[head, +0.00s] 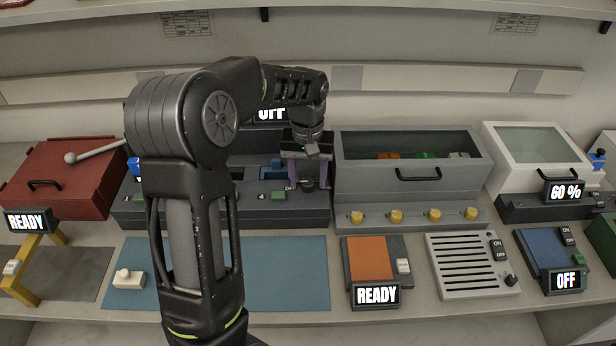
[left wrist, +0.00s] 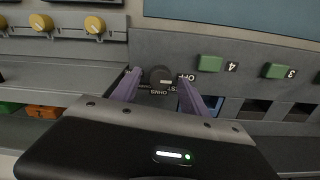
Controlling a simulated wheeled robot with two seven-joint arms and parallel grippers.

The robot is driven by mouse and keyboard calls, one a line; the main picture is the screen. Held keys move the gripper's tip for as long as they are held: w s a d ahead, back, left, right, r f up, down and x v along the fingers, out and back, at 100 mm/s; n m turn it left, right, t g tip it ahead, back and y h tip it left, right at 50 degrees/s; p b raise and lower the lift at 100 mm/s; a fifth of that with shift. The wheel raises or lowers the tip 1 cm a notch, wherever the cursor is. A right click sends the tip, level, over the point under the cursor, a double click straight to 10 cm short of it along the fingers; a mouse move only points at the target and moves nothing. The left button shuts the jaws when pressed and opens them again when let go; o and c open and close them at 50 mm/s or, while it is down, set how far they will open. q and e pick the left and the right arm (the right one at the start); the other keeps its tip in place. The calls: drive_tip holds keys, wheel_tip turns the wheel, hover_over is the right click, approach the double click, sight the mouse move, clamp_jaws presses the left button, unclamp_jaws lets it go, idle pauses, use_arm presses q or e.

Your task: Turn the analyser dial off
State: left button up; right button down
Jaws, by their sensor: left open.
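The analyser (head: 270,212) is a long dark grey console with green numbered buttons, partly hidden behind my left arm. Its small black dial (head: 308,185) sits near the right end and also shows in the left wrist view (left wrist: 161,75), with printed labels around it including OFF and OHMS. I cannot tell for sure which label the dial mark points to. A display (head: 271,114) behind the arm reads OFF. My left gripper (head: 309,178) is open, its purple fingers on either side of the dial; contact cannot be told. My right gripper is not in view.
A grey bin (head: 407,183) with yellow knobs stands right beside the analyser. A red box (head: 75,165) with a lever is at the left. In front lie a blue mat (head: 285,270), an orange pad (head: 368,260) and a slotted panel (head: 468,265).

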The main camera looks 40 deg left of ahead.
sight(308, 182)
use_arm(q)
wheel_tip(308, 182, up, 8)
drive_tip(key=shift+f+b, duration=0.2)
drive_tip(key=shift+b, duration=0.1)
drive_tip(key=shift+f, duration=0.1)
idle(0.5)
